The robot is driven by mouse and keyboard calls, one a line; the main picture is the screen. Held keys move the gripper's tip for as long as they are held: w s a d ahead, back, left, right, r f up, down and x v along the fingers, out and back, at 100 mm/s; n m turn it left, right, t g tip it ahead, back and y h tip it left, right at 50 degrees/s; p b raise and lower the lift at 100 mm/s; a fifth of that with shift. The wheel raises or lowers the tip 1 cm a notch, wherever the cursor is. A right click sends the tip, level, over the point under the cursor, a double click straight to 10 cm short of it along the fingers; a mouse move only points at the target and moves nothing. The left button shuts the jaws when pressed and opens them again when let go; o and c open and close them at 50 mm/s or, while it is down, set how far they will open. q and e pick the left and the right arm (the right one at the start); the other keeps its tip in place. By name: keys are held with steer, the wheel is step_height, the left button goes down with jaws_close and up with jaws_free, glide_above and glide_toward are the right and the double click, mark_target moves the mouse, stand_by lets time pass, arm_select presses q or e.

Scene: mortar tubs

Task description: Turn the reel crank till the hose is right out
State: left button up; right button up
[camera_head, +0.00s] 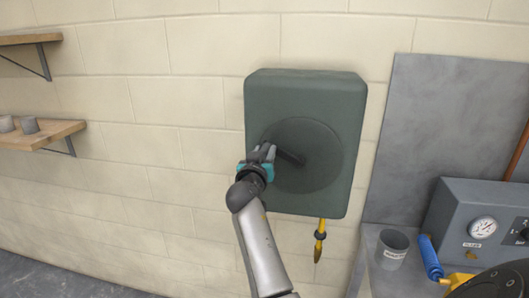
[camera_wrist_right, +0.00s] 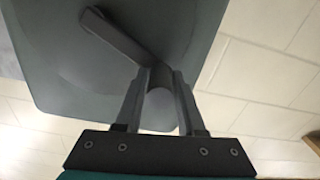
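The dark green hose reel box (camera_head: 265,95) is mounted on the block wall, with a round disc (camera_head: 325,170) on its front. The dark crank arm (camera_head: 290,157) runs from the disc's middle to the upper left; it also shows in the right wrist view (camera_wrist_right: 112,35). My right gripper (camera_head: 265,155) is at the crank's outer end. In the wrist view its fingers (camera_wrist_right: 160,90) close on both sides of the crank handle (camera_wrist_right: 160,103). A short yellow hose end (camera_head: 319,245) with a dark collar hangs below the box. My left gripper is out of view.
At right, a grey bench holds a grey cup (camera_head: 392,249), a blue-handled item (camera_head: 430,257) and a grey box with a gauge (camera_head: 482,228). Wooden shelves (camera_head: 45,135) with small cups are at far left.

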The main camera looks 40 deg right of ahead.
jaws_close()
steer(key=shift+r, duration=0.1)
stand_by(0.9)
